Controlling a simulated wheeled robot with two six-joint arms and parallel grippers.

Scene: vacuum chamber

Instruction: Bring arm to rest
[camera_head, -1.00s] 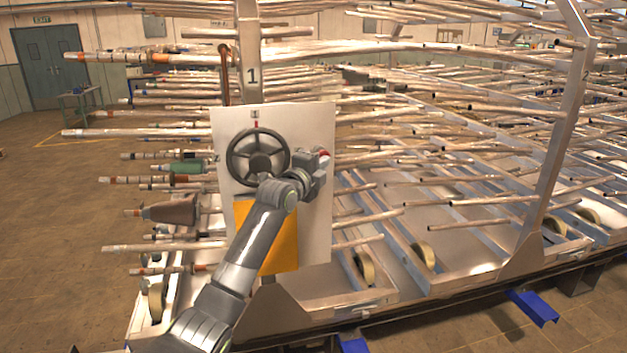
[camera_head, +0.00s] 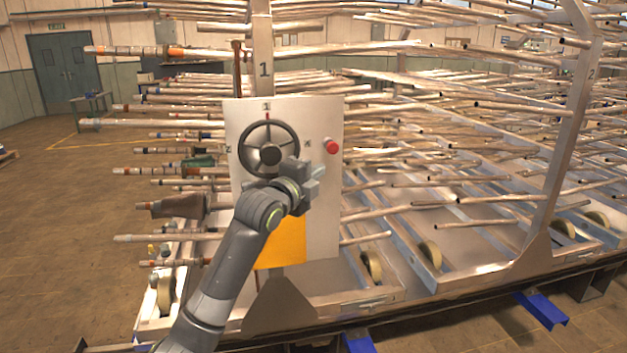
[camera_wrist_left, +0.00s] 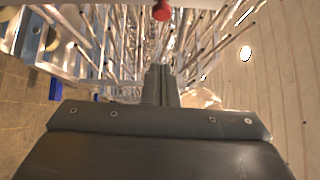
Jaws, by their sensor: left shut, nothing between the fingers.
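My left arm comes in from the lower left in the head view. Its gripper (camera_head: 316,178) is in front of the white panel, below and to the right of the black handwheel (camera_head: 268,133). The fingers are shut with nothing between them; they also show together in the left wrist view (camera_wrist_left: 160,85). The gripper looks apart from the wheel and the red button (camera_head: 331,146). The red button also shows at the top of the left wrist view (camera_wrist_left: 162,10). My right gripper is not in view.
The white panel (camera_head: 325,215) with an orange plate (camera_head: 281,245) stands on a metal rack post (camera_head: 264,70). Many long metal tubes (camera_head: 420,155) stick out around it on both sides. Open floor (camera_head: 60,250) lies to the left.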

